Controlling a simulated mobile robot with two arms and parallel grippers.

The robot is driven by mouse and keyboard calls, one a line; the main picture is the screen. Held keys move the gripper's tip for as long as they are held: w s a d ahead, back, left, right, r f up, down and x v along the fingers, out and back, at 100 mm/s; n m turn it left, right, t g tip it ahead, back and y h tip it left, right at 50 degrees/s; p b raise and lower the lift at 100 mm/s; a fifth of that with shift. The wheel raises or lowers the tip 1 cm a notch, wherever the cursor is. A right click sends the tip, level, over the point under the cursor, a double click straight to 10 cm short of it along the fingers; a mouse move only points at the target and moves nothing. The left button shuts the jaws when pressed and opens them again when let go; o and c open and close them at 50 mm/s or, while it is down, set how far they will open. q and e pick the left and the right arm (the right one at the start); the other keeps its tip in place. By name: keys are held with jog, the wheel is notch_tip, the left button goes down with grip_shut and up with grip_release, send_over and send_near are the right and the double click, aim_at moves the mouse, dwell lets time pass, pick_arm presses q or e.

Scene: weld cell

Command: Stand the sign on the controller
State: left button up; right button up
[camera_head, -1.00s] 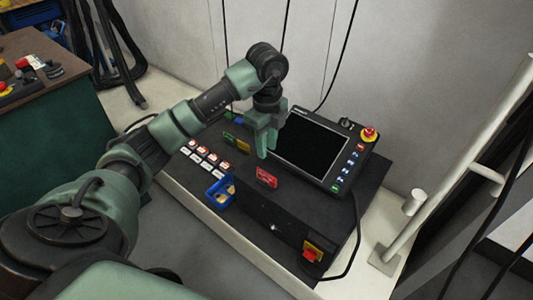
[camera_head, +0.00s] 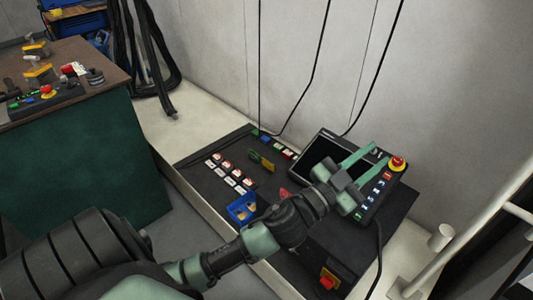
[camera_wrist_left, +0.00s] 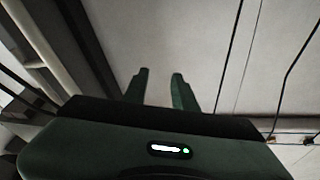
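The black controller cabinet (camera_head: 208,184) sits on the pale ledge with a screen pendant (camera_head: 317,151) on its top. A small red sign (camera_head: 285,194) shows on the cabinet top, largely hidden behind my left wrist; whether it stands or lies cannot be told. A yellow and green plate (camera_head: 261,161) stands to its left. My left gripper (camera_head: 380,155) reaches across the pendant, fingers apart and pointing towards its upper right side. In the left wrist view the open fingers (camera_wrist_left: 160,74) have nothing between them, with bare wall beyond. My right gripper is not in view.
Several red-and-white labelled tags (camera_head: 226,172) and a blue bin (camera_head: 242,208) are on the cabinet. A red emergency button (camera_head: 397,163) tops the pendant. Cables hang along the wall. A white post (camera_head: 470,240) rises at right. A green workbench (camera_head: 80,150) stands at left.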

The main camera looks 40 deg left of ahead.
pick_arm(q)
jog(key=s+a+f+n+g+y, duration=0.3)
jog(key=s+a+f+g+y, duration=0.1)
jog(key=f, duration=0.5)
jog(key=s+a+f+n+g+y, duration=0.3)
jog(key=s+a+f+g+y, duration=0.15)
jog(key=f, duration=0.55)
jog(key=s+d+f+g+h, duration=0.1)
jog(key=s+f+g, duration=0.3)
jog(key=s, duration=0.5)
jog(key=s+d+f+g+h, duration=0.1)
jog(key=s+d+f+g, duration=0.1)
jog(key=s+f+g, duration=0.2)
jog(key=s+f, duration=0.3)
jog(key=s, duration=0.3)
jog(key=shift+m, duration=0.4)
jog(key=shift+f+h, duration=0.1)
jog(key=shift+h, duration=0.15)
